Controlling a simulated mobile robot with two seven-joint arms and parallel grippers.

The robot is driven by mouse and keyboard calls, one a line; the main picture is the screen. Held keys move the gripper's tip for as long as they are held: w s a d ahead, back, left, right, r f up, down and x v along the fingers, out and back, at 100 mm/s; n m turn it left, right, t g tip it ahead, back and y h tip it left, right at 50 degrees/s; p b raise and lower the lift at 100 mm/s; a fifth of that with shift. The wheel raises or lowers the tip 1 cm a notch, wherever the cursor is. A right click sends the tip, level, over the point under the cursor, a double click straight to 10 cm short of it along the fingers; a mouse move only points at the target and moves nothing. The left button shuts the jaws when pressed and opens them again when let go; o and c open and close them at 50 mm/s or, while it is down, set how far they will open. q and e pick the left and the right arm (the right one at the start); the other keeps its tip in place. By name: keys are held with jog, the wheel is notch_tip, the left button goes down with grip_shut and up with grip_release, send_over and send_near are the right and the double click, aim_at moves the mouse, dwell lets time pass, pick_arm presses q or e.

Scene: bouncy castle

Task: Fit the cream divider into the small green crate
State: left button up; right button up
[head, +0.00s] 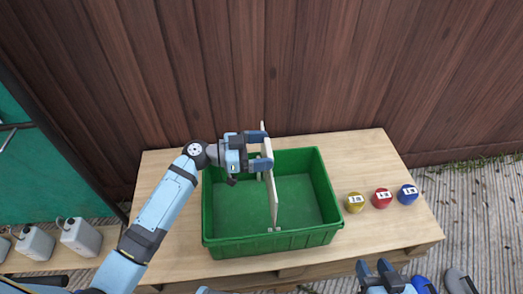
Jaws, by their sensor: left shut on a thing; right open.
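The green crate (225,213) stands on a wooden table, open side up. The cream divider (270,186) is a thin upright panel, seen nearly edge-on, at the middle of the crate. Its upper part rises above the rim and its lower front end shows inside the crate near the front wall. I cannot tell whether its bottom touches the floor or sits in a slot. My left gripper (262,150) is shut on the divider's upper part, coming from the left. My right gripper (378,270) is open and empty at the bottom right, in front of the table.
Yellow (355,202), red (382,198) and blue (407,194) numbered balls sit on the table (395,235) right of the crate. A wooden fence (330,60) stands behind. White jugs (80,236) stand at the lower left. The table's left part is partly covered by my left arm.

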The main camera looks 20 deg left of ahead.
jog(key=shift+w, duration=0.1)
dwell(0.7)
jog(key=shift+w+a+r+y, duration=0.2)
jog(key=shift+a+r+y, duration=0.1)
jog(key=shift+a, duration=0.15)
dwell(0.4)
jog(key=shift+r, duration=0.1)
